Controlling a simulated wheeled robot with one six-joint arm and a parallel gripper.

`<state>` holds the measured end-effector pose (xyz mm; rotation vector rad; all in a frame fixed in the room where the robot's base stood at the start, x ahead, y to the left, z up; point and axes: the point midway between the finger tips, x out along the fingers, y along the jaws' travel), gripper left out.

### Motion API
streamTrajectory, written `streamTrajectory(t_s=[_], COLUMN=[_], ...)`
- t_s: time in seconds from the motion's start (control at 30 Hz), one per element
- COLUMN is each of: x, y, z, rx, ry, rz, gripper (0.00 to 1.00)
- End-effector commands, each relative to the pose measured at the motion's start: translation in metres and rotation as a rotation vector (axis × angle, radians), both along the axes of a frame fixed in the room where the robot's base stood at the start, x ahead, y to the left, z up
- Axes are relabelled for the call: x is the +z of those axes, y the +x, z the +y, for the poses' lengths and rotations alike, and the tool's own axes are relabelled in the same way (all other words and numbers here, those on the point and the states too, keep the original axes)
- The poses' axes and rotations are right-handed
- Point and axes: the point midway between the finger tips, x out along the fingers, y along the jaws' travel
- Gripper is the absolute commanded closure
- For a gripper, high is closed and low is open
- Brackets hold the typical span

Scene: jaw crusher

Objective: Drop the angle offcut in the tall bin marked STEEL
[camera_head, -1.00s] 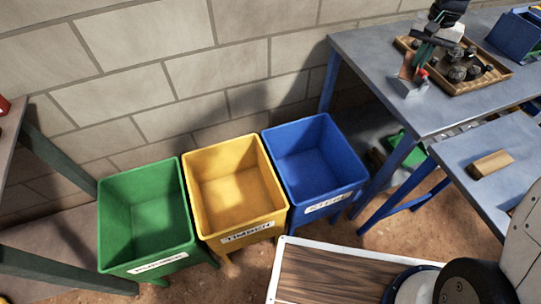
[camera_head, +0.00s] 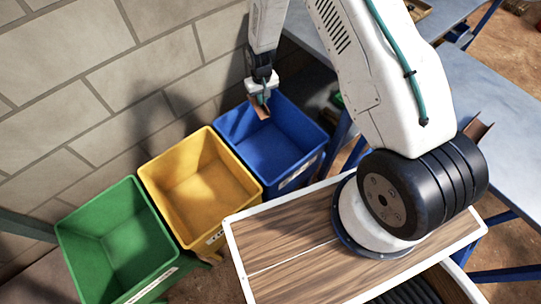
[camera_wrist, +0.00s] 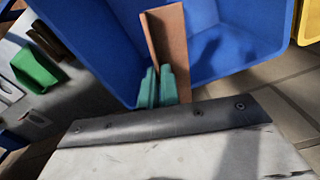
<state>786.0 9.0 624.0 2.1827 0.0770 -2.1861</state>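My gripper (camera_head: 262,97) is shut on the angle offcut (camera_head: 262,110), a rust-brown L-shaped strip. In the wrist view the green fingertips (camera_wrist: 157,88) pinch the lower end of the offcut (camera_wrist: 172,40), and its length stands out past them. The offcut is over the blue bin (camera_head: 250,150), near its back left part. The blue bin (camera_wrist: 95,40) fills much of the wrist view behind the offcut. Its front label (camera_head: 297,173) is seen at a slant and is hard to read now; in the earlier view it appears to read STEEL.
The yellow bin (camera_head: 160,176) stands directly left of the blue one, and the green bin (camera_head: 70,237) left of that. A block wall (camera_head: 100,90) is close behind them. A grey-blue table (camera_head: 500,90) with a brown piece (camera_head: 477,130) is at right.

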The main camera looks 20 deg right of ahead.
Motion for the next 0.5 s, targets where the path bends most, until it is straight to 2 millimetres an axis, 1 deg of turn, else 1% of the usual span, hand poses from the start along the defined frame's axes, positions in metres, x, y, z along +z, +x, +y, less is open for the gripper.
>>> streamTrajectory(t_s=[0.03, 0.07, 0.1, 0.2, 0.3, 0.33, 0.4, 0.5], x=[-0.033, -0.05, -0.071, -0.116, -0.149, -0.157, -0.17, -0.182], y=[-0.018, -0.027, -0.039, -0.07, -0.096, -0.103, -0.115, -0.126], z=[0.002, 0.003, 0.004, 0.006, 0.007, 0.007, 0.007, 0.007], rx=[0.033, 0.053, 0.079, 0.139, 0.186, 0.198, 0.219, 0.238], ry=[-0.001, -0.001, 0.0, 0.0, 0.001, 0.001, 0.002, 0.002], rz=[0.012, 0.012, 0.012, 0.01, 0.007, 0.005, 0.003, 0.001], gripper=[1.0, 1.0, 1.0, 1.0, 1.0, 1.0, 1.0, 1.0])
